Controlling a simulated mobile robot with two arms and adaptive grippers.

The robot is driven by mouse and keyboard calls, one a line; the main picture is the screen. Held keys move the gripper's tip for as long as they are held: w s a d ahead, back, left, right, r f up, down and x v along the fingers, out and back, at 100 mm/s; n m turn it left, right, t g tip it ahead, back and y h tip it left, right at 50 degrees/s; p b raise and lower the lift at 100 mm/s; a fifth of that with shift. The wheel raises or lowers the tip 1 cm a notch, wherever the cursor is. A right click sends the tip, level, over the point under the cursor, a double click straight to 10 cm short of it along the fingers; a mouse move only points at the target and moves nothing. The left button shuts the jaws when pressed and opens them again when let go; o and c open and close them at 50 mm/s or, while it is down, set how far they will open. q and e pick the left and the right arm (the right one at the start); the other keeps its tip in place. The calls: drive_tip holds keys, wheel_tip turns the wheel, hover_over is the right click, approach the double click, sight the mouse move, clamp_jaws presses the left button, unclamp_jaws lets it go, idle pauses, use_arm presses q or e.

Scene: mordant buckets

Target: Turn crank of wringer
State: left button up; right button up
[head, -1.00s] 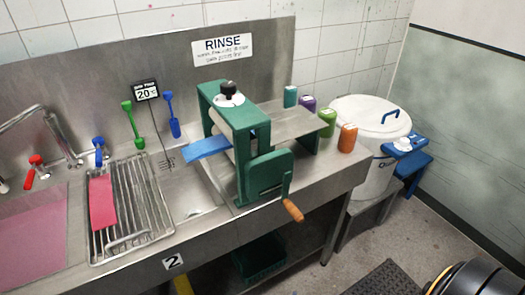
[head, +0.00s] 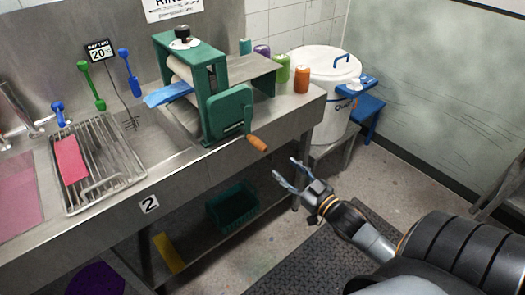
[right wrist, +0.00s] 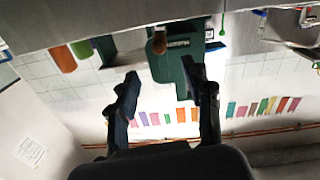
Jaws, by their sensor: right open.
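The green wringer (head: 205,80) stands on the steel counter in the head view, with a blue cloth (head: 168,94) at its rollers. Its crank ends in an orange-brown wooden handle (head: 258,144) that hangs out past the counter's front edge. My right gripper (head: 284,173) is open and empty, below and to the right of the handle, with a gap between them. In the right wrist view, which looks upside down, the handle (right wrist: 159,43) shows beyond and between the two open fingers (right wrist: 160,85). My left gripper is not in view.
The steel sink counter (head: 180,175) runs along the wall. A rack (head: 112,165) with a red cloth (head: 71,158) lies at left. Several colored jars, including an orange one (head: 301,80), stand right of the wringer. A white lidded pot (head: 325,65) stands beyond. A green crate (head: 233,207) sits on the lower shelf.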

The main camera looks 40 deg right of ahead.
sight(259, 145)
drive_tip(key=w, duration=0.4)
drive_tip(key=w+p, duration=0.1)
drive_tip(key=w, duration=0.9)
drive_tip(key=shift+a+p, duration=0.3)
drive_tip(key=shift+p, duration=0.05)
drive_tip(key=shift+c, duration=0.2)
clamp_jaws()
